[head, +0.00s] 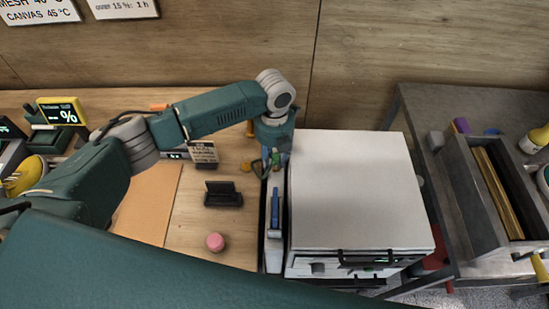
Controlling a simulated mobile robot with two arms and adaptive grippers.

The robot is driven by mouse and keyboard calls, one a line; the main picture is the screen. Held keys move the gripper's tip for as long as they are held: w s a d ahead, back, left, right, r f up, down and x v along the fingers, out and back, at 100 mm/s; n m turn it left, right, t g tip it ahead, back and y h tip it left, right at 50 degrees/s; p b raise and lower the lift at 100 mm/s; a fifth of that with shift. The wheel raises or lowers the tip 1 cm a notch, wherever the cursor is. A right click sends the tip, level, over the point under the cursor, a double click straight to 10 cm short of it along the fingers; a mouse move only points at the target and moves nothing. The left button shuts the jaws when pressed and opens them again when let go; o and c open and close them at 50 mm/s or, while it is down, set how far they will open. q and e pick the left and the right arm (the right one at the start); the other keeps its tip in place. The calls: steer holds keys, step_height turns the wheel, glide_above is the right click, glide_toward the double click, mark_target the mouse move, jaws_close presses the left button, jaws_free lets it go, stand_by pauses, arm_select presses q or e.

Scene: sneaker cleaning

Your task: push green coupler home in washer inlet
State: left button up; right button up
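The washer inlet cannot be made out. My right gripper is out of view.
A narrow gap with a blue-and-white upright item (275,213) runs along the washer's left side. On the wooden bench are a black holder (223,194), a pink round piece (215,242) and a tan mat (148,205). A grey tray (462,175) stands on the right bench.

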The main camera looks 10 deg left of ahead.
mark_target(277, 156)
arm_select(q)
steer(key=shift+d, duration=0.45)
steer(key=shift+r, duration=0.1)
steer(key=shift+r, duration=0.2)
step_height(277, 156, up, 6)
steer(key=shift+r, duration=0.1)
steer(key=shift+a+r, duration=0.35)
steer(key=shift+r, duration=0.25)
